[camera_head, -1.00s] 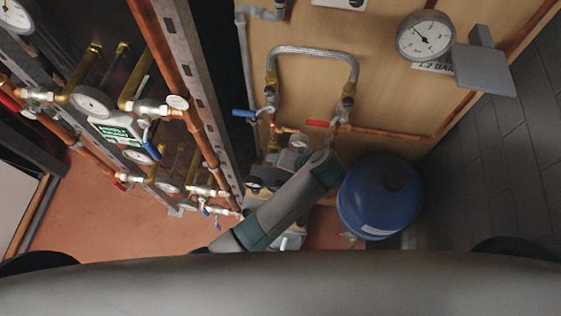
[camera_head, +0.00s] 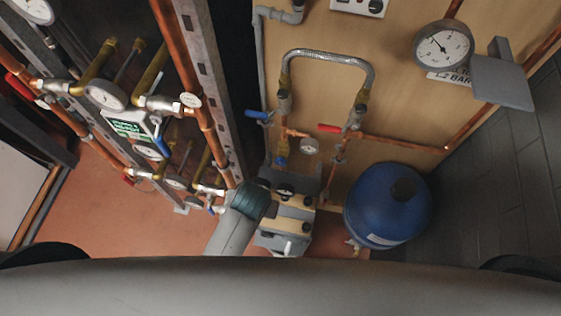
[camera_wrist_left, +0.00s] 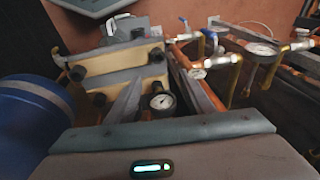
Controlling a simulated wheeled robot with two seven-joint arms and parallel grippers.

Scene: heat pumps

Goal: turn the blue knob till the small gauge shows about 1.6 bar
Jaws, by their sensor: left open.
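In the head view a small white gauge (camera_head: 309,146) sits on the copper pipework below the hose loop; its needle is too small to read. A blue knob (camera_head: 281,160) shows on the pipe to its left. My left gripper (camera_wrist_left: 164,94) is open in the wrist view, its two grey fingers spread apart. A small round dial (camera_wrist_left: 162,102) shows between the fingers; I cannot tell whether it is the small gauge. The knob is not clear in the wrist view. The fingers are hidden in the head view, where only my left arm shows. My right gripper is not in view.
A cream and grey unit with black knobs (camera_head: 287,222) stands below the pipework, beside a blue tank (camera_head: 388,205). A large gauge (camera_head: 444,46) is at upper right. A pipe rack (camera_head: 207,100) is left.

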